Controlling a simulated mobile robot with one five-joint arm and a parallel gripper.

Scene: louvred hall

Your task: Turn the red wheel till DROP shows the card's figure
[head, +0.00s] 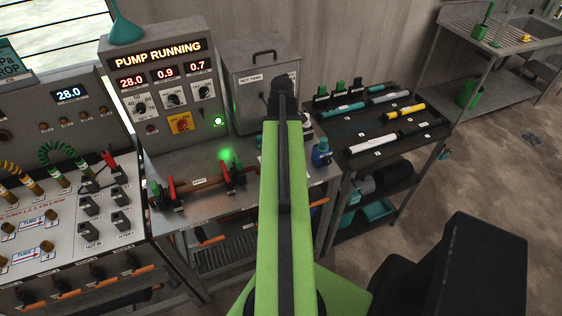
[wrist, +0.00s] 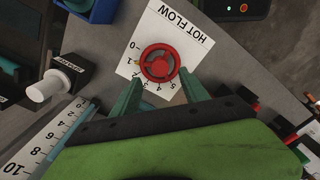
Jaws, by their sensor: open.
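The red wheel (wrist: 159,63) sits on a white plate marked HOT FLOW (wrist: 190,30), with a numbered scale around it. My gripper (wrist: 159,77) is open, its two green fingers on either side of the wheel's near edge in the wrist view; contact cannot be told. In the head view my arm hides the wheel and the fingers. The PUMP RUNNING panel (head: 160,78) shows 28.0, 0.9 (head: 165,73) and 0.7 (head: 197,66); the labels, including DROP, are too small to read.
A blue bottle (head: 321,153) stands right of my arm. A dark rack (head: 375,125) with several tubes is at the right. In the wrist view a white knob (wrist: 45,88) and a ruler (wrist: 50,140) lie left of my gripper.

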